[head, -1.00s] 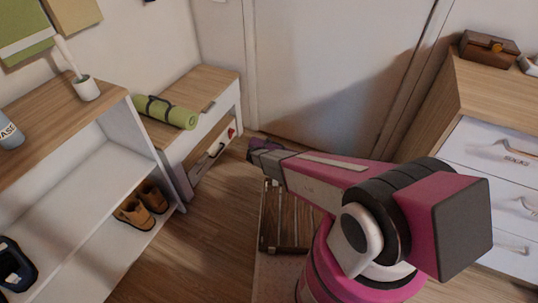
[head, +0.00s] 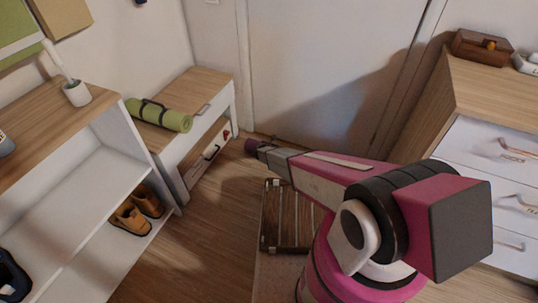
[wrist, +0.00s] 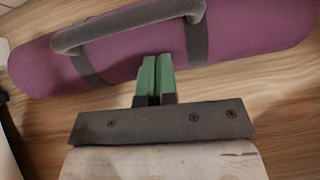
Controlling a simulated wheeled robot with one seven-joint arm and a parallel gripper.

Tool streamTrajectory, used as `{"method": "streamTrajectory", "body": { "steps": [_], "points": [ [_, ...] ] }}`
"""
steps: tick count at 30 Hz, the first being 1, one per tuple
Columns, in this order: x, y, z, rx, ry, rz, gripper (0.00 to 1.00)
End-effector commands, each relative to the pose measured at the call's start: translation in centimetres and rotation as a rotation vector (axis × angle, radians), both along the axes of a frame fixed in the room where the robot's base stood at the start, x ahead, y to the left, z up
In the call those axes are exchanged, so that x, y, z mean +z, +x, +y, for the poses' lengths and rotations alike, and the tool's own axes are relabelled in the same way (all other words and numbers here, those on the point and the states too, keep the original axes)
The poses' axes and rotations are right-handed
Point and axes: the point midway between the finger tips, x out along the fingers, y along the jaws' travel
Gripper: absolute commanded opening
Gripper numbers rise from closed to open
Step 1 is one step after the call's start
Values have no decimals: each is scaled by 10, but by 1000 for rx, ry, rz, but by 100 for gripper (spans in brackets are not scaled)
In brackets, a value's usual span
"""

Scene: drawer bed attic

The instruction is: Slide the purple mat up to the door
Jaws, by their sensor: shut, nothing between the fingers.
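The purple mat (wrist: 225,42) is rolled up, with grey straps and a grey carrying handle, and lies across the top of the wrist view on the wood floor. In the head view only one purple end (head: 251,146) shows past my arm, near the foot of the door (head: 320,60). The rest is hidden, so I cannot tell whether it touches the door. My gripper (wrist: 157,62) has its green fingers shut and empty, with the tips at the mat's near side, below the handle. I cannot tell whether they touch it.
A low bench (head: 205,88) with a green rolled mat (head: 160,115) stands left of the door. A white shelf (head: 85,195) with brown shoes (head: 136,212) is at left. A drawer chest (head: 490,160) stands at right. Bare floor (head: 205,240) lies between shelf and arm.

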Motion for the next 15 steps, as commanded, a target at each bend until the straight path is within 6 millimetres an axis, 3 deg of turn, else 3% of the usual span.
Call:
{"method": "streamTrajectory", "body": {
  "steps": [8, 11, 15],
  "points": [
    [0, 3, -1, -1, 1, 0, 0],
    [-1, 18, -7, -2, 2, -1, 0],
    [-3, 53, -22, -4, 1, 0, 0]
  ]
}}
